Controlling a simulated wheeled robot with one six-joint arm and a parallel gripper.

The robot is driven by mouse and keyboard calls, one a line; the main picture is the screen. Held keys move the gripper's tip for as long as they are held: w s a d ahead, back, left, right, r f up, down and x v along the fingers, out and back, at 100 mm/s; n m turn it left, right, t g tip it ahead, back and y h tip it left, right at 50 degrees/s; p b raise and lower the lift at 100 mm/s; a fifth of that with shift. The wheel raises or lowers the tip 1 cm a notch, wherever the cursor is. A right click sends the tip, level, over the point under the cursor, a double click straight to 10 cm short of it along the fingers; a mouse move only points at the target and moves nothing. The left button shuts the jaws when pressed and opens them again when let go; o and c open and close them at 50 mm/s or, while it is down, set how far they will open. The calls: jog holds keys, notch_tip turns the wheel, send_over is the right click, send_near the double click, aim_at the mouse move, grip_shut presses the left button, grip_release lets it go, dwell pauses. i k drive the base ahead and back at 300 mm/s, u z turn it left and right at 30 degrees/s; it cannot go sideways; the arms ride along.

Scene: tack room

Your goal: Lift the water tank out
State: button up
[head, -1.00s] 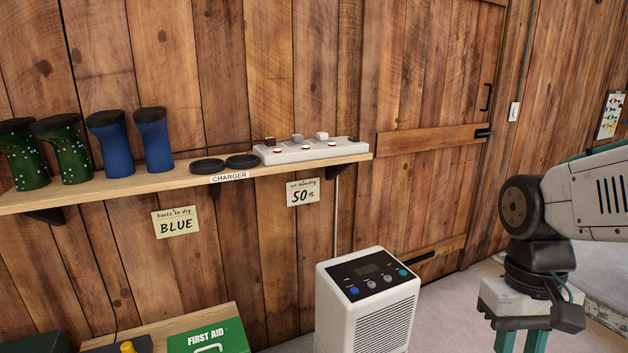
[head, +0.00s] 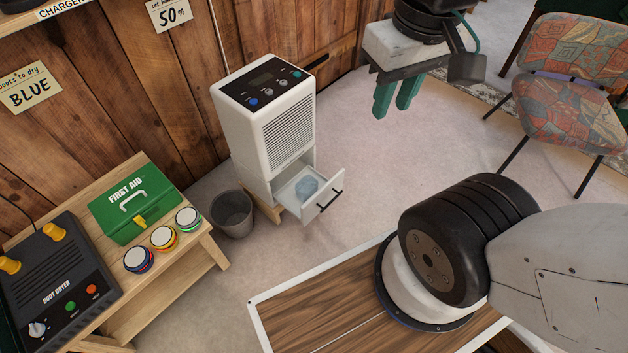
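The white dehumidifier (head: 268,125) stands on the floor against the plank wall. Its white drawer (head: 323,207) at the bottom front is pulled out, with a dark bar handle. A pale blue, translucent shape (head: 307,187) shows inside the drawer; it may be the water tank or water in it, I cannot tell which. My gripper (head: 395,100) has two green fingers pointing down with a gap between them. It is open and empty, above the floor to the right of the dehumidifier, apart from it.
A grey bin (head: 232,213) stands on the floor left of the drawer. A wooden bench (head: 185,255) holds a green first aid box (head: 132,203), three round tins and a boot dryer (head: 55,285). A patterned chair (head: 570,115) is at right. Pale floor is clear before the drawer.

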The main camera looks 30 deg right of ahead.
aim_at(304, 198)
jog(key=z, duration=0.05)
jog(key=k, duration=0.5)
jog(key=u, duration=0.7)
jog(key=i, duration=1.05)
jog(key=z, duration=0.6)
